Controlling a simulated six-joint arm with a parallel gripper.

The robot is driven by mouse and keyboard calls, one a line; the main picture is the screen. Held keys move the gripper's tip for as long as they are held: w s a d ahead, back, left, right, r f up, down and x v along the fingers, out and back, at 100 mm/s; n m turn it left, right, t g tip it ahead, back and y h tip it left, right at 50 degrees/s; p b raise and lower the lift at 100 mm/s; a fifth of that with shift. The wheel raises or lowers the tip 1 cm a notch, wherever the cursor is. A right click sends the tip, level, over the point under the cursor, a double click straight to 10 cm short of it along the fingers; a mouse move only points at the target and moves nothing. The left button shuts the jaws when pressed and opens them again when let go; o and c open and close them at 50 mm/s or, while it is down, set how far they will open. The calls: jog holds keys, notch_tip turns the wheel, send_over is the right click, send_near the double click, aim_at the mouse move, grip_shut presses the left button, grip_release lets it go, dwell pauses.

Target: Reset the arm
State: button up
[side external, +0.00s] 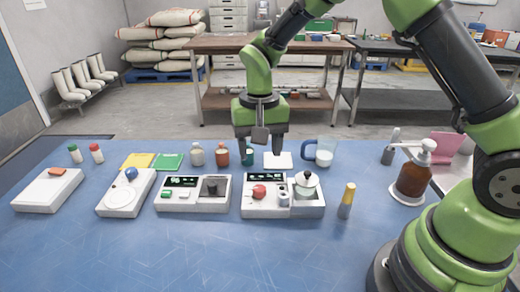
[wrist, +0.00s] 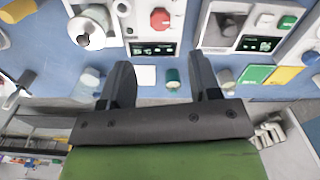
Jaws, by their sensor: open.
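My gripper (side external: 260,153) hangs pointing down above the back of the blue table, behind the row of white machines. Its two dark fingers are apart with nothing between them; they also show spread in the wrist view (wrist: 160,62). The same red knob (wrist: 160,18) shows at the top of the wrist view. The gripper touches nothing that I can see.
Left of it stand a white machine with a dark cup (side external: 212,186), a scale-like unit (side external: 126,195) and a white box (side external: 50,191). Behind are small bottles (side external: 196,154) and a clear blue-handled jug (side external: 322,152). A brown pump bottle (side external: 413,176) stands right. The table's front is clear.

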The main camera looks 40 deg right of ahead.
jog(key=s+d+r+n+t+y, duration=0.15)
jog(key=s+r+t, duration=0.35)
jog(key=s+r, duration=0.9)
jog(key=s+r+n+t, duration=0.1)
jog(key=s+r+t, duration=0.1)
jog(key=s, duration=0.4)
jog(key=shift+r, duration=0.65)
